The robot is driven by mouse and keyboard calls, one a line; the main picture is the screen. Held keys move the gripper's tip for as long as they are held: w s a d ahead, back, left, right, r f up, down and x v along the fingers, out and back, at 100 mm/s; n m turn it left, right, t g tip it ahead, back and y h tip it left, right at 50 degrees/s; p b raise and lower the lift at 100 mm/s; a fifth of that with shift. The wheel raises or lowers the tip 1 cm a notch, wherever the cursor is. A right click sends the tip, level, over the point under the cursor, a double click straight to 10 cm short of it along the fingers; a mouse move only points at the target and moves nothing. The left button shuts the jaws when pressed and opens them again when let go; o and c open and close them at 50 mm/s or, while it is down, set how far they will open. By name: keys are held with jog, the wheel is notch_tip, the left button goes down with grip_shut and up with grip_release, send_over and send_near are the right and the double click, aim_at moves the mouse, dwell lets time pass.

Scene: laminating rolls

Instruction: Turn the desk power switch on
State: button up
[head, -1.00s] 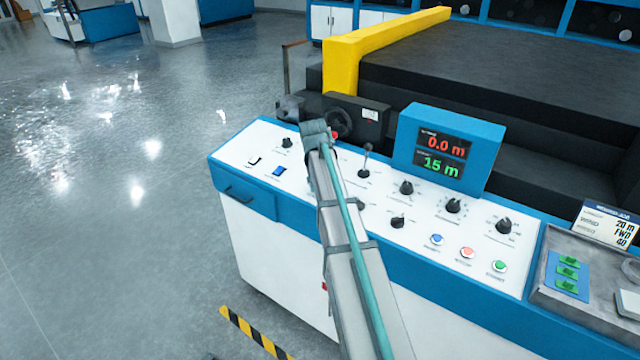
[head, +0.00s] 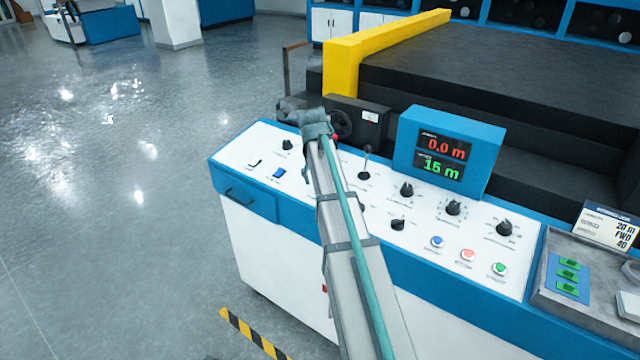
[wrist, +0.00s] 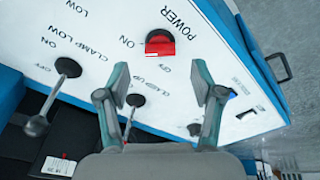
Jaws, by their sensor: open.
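The power switch (wrist: 160,43) is a red handle on a dark round base, on the white sloped panel (wrist: 95,25). POWER, ON and OFF are printed around it; I cannot tell which mark it points at. My gripper (wrist: 160,76) is open and empty, with its two teal fingers apart. In the wrist view the switch shows above and between the fingertips, not gripped. In the head view my arm covers the switch, and the fingertips are hard to make out.
A black clamp lever (wrist: 62,75) and a smaller lever (wrist: 134,104) stand up from the panel near the fingers. A display box (head: 450,150) and several knobs stand to the right.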

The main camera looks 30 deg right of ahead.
jog(key=v, duration=0.7)
jog(key=shift+r, duration=0.2)
